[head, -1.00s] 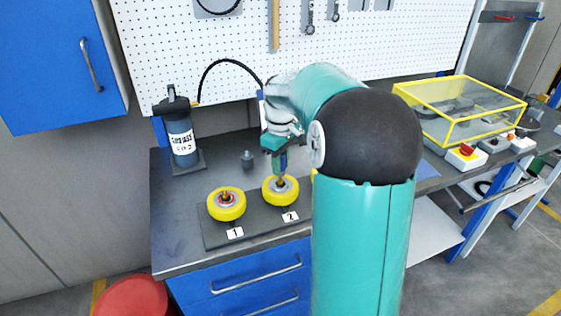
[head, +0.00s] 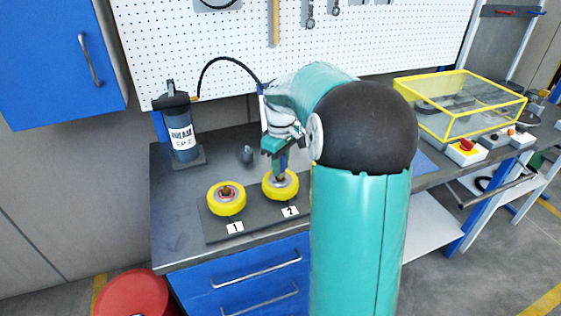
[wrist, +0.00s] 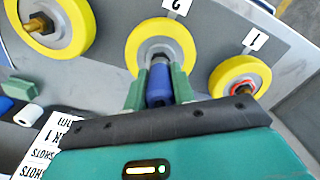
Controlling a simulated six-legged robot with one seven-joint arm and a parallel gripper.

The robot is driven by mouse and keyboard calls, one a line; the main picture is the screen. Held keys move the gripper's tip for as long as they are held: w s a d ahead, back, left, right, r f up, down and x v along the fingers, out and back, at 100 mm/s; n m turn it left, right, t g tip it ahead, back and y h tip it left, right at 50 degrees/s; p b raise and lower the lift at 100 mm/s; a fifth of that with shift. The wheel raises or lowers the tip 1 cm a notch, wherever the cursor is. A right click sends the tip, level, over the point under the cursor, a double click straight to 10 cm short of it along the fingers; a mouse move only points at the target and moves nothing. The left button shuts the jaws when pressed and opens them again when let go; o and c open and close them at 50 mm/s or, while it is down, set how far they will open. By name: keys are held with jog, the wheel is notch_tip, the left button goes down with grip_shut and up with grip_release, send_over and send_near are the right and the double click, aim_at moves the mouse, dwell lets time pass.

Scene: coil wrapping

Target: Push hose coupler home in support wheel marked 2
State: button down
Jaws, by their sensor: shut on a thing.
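The support wheel marked 2 (head: 288,199) is yellow with a grey hub and lies flat on a dark plate on the bench. It also shows in the wrist view (wrist: 134,48), beside its upside-down 2 label. My gripper (head: 280,163) is above this wheel. In the wrist view, its green fingers (wrist: 158,74) are shut on the blue hose coupler (wrist: 158,92). The coupler's grey tip points at the wheel's hub and overlaps it. I cannot tell how deep it sits. The black hose (head: 232,62) arcs from the grease canister (head: 181,136) toward my gripper.
The wheel marked 1 (head: 226,208) lies to the left, with a reddish ring around its hub. Another yellow wheel (wrist: 75,42) shows at upper left in the wrist view. A small grey object (head: 248,154) stands behind the wheels. A yellow-framed clear box (head: 460,103) is at right.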

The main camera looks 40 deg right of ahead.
jog(key=shift+f, duration=0.15)
jog(key=c, duration=1.1)
grip_release()
notch_tip(320, 180, up, 14)
jog(key=shift+f, duration=0.1)
